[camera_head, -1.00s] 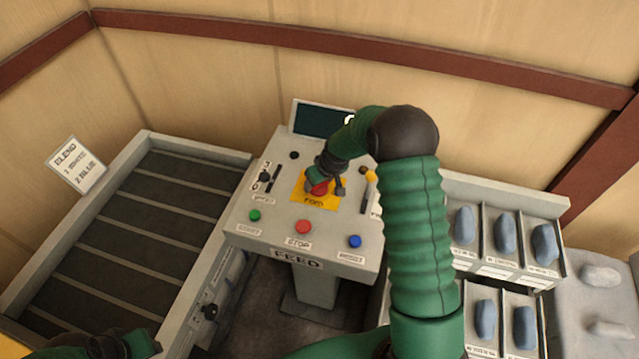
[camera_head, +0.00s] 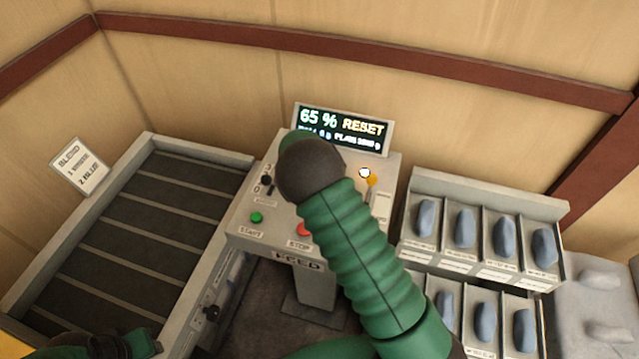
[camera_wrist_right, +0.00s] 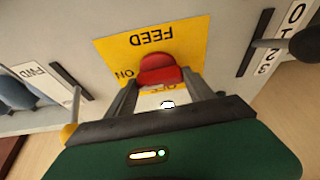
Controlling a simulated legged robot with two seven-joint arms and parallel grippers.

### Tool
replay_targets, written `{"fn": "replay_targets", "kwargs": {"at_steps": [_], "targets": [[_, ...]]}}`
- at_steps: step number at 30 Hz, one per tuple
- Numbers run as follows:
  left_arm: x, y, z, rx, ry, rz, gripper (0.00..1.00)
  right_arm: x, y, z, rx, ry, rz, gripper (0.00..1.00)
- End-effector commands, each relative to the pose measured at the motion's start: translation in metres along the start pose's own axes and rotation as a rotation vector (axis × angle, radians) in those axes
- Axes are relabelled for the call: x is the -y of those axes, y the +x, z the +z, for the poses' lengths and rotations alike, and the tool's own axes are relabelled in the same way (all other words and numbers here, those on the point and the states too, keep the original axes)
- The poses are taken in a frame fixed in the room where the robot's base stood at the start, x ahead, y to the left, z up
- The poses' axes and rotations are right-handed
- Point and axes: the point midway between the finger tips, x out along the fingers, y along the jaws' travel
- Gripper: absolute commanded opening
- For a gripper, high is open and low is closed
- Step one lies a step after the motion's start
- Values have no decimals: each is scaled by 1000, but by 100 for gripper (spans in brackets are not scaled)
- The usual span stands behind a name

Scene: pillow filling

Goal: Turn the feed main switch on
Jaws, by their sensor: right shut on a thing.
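The feed main switch is a red knob (camera_wrist_right: 162,68) on a yellow plate (camera_wrist_right: 120,48) marked FEED, ON and OFF, upside down in the right wrist view. My right gripper (camera_wrist_right: 163,86) is shut on the knob, one finger on each side. The knob's exact pointing is hard to read. In the head view my right arm hides the knob, the plate and the gripper. The feed console's display (camera_head: 342,128) is lit and reads 65 % RESET. My left gripper (camera_head: 120,346) is at the bottom left edge, partly cut off; its jaws are unclear.
The console bears a green start button (camera_head: 256,217), a partly hidden red stop button (camera_head: 303,230), a yellow-tipped lever (camera_head: 371,181) and a lit lamp (camera_head: 364,172). A slatted conveyor (camera_head: 140,235) stands left. Bins with blue pieces (camera_head: 464,228) stand right.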

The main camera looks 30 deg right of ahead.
Motion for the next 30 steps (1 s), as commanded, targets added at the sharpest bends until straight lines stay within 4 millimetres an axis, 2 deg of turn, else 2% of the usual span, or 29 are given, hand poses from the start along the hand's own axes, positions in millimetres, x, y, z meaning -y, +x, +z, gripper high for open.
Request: {"fn": "replay_targets", "kwargs": {"at_steps": [1, 19, 20, 24, 30], "targets": [[0, -1, 0, 0, 0, 0, 36, 3, -3, -5, -12, 13, -2, 21], [0, -2, 0, 0, 0, 0, 36, 3, -2, -5, -10, 52, 14, 21], [0, -2, 0, 0, 0, 0, 36, 3, -2, -5, -10, 52, 14, 64], [0, -2, 0, 0, 0, 0, 36, 2, -1, -3, -6, 50, 16, 83], [0, -1, 0, 0, 0, 0, 36, 1, 0, -1, -3, 49, 18, 84]]}}
